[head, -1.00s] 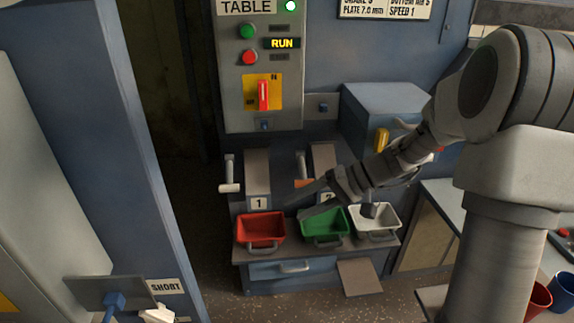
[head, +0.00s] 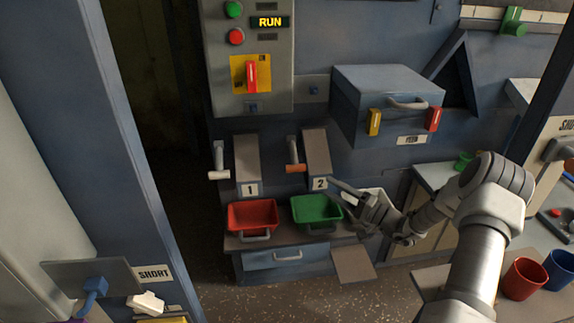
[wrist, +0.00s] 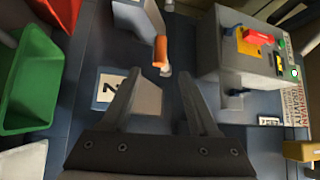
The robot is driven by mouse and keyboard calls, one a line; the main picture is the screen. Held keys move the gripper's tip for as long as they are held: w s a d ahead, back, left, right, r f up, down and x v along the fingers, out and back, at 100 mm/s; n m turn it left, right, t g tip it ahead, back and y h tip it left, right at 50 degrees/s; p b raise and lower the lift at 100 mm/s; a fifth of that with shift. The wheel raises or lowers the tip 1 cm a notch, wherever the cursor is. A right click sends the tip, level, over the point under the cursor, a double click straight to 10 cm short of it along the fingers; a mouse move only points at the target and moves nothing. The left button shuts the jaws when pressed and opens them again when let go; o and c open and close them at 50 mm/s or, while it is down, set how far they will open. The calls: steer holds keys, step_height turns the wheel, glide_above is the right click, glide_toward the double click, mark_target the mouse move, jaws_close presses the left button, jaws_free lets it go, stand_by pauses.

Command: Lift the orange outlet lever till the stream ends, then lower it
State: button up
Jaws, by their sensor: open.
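The orange-gripped outlet lever (head: 295,168) hangs from a grey bar beside outlet 2, left of its chute (head: 316,152) in the head view. In the wrist view the orange grip (wrist: 160,55) shows beyond my fingertips, in line with the gap between them. My gripper (head: 334,186) is open and empty, just right of the "2" label in the head view. It also shows open in the wrist view (wrist: 164,82), apart from the lever. The green bin (head: 316,210) stands below outlet 2. I cannot make out any stream.
A white-gripped lever (head: 218,172) is by outlet 1, above the red bin (head: 252,215). A blue feed box (head: 385,98) juts out above right. The control panel (head: 225,70) reads RUN.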

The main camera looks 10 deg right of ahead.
mark_target(293, 153)
steer(key=x, duration=1.6)
steer(key=shift+a, duration=0.35)
steer(key=shift+w+r, duration=0.15)
steer(key=c, duration=1)
jaws_close()
